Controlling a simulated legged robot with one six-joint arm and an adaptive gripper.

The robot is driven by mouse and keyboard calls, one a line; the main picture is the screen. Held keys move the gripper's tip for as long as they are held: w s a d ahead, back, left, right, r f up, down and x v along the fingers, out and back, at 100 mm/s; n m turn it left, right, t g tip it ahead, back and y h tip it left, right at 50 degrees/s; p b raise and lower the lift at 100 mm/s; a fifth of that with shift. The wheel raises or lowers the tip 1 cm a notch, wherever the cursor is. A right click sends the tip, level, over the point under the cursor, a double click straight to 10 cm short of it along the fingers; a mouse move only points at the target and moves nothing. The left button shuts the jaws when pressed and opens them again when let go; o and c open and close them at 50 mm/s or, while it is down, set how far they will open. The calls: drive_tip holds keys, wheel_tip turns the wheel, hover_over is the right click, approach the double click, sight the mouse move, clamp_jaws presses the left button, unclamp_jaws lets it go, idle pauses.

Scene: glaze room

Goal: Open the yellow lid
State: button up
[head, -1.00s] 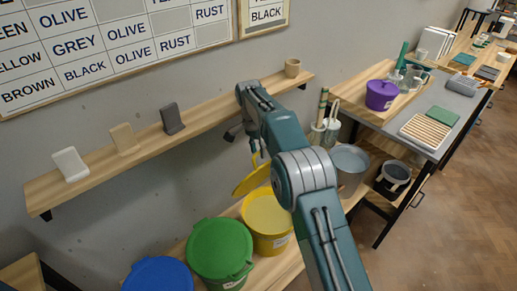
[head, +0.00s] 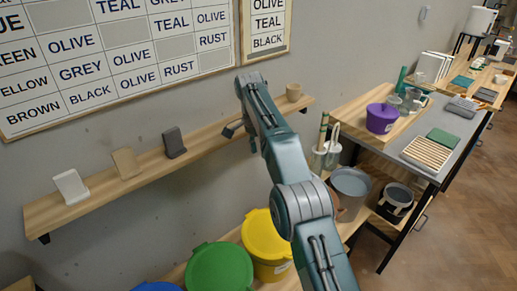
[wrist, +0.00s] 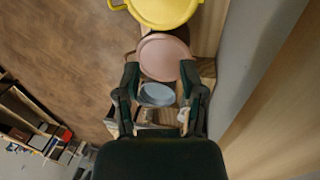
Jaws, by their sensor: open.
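The yellow lid (head: 265,234) appears to lie flat over the top of the yellow bucket (head: 272,272), between the green bucket and my arm in the head view. In the wrist view the yellow lid (wrist: 163,8) is cut off by the top edge. My gripper (head: 241,137) is raised well above the bucket, near the wall shelf, apart from the lid. In the wrist view my gripper (wrist: 160,72) has its fingers spread, with nothing held between them.
A green-lidded bucket (head: 219,270) stands left of the yellow one. A pink round-topped bucket (wrist: 163,57) and a grey bucket (head: 350,183) stand on the other side. The wall shelf (head: 105,184) runs close to my gripper. A purple pot (head: 381,119) is on the table.

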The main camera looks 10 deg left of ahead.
drive_tip(key=shift+r, duration=0.3)
